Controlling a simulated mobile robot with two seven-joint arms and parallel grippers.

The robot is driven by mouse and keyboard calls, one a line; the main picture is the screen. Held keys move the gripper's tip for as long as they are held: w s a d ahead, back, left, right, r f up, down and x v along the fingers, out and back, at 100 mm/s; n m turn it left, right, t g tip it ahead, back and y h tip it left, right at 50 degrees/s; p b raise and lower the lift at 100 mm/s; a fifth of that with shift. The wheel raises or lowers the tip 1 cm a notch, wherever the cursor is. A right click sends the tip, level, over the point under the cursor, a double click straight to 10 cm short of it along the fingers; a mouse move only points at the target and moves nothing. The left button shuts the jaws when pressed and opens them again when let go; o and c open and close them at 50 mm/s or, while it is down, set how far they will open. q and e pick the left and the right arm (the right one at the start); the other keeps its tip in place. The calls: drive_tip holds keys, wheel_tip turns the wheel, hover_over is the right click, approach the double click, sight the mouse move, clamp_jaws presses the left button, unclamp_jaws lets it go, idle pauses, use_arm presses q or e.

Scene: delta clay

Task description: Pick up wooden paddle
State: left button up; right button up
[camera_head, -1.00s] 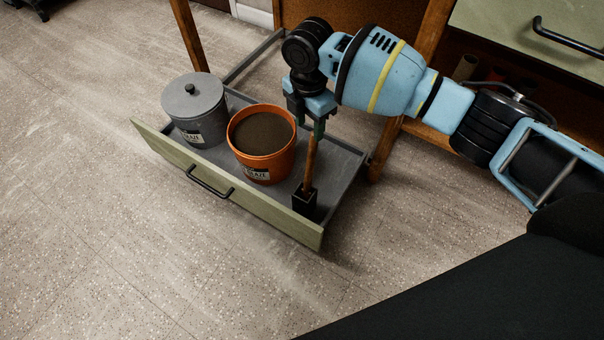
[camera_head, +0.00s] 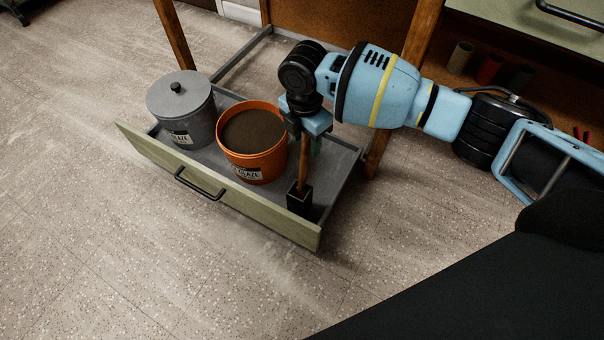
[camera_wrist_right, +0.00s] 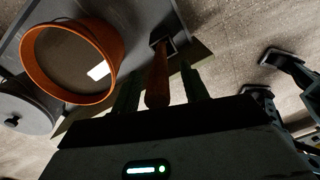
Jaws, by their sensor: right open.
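The wooden paddle (camera_head: 304,164) stands upright, its brown handle rising from a small black square holder (camera_head: 299,202) at the right end of the open drawer (camera_head: 250,208). Its lower part is hidden in the holder. My right gripper (camera_head: 308,144) points down over the handle's top. In the right wrist view the handle (camera_wrist_right: 157,78) lies between the two green fingers (camera_wrist_right: 162,88), with gaps showing on both sides. The right gripper is open around the handle. My left gripper is in neither view.
An orange glaze bucket (camera_head: 254,167) of brown contents stands just left of the paddle. A lidded grey glaze pot (camera_head: 190,128) stands farther left. A wooden leg (camera_head: 392,115) rises behind the drawer's right side. The floor in front is clear.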

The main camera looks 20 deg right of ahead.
drive_tip(key=shift+f, duration=0.55)
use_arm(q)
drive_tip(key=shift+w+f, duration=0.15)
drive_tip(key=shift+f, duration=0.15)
use_arm(e)
drive_tip(key=shift+r, duration=0.1)
drive_tip(key=shift+c, duration=0.5)
drive_tip(key=c, duration=0.7)
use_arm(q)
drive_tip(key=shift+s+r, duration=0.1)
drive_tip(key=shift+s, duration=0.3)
use_arm(e)
clamp_jaws()
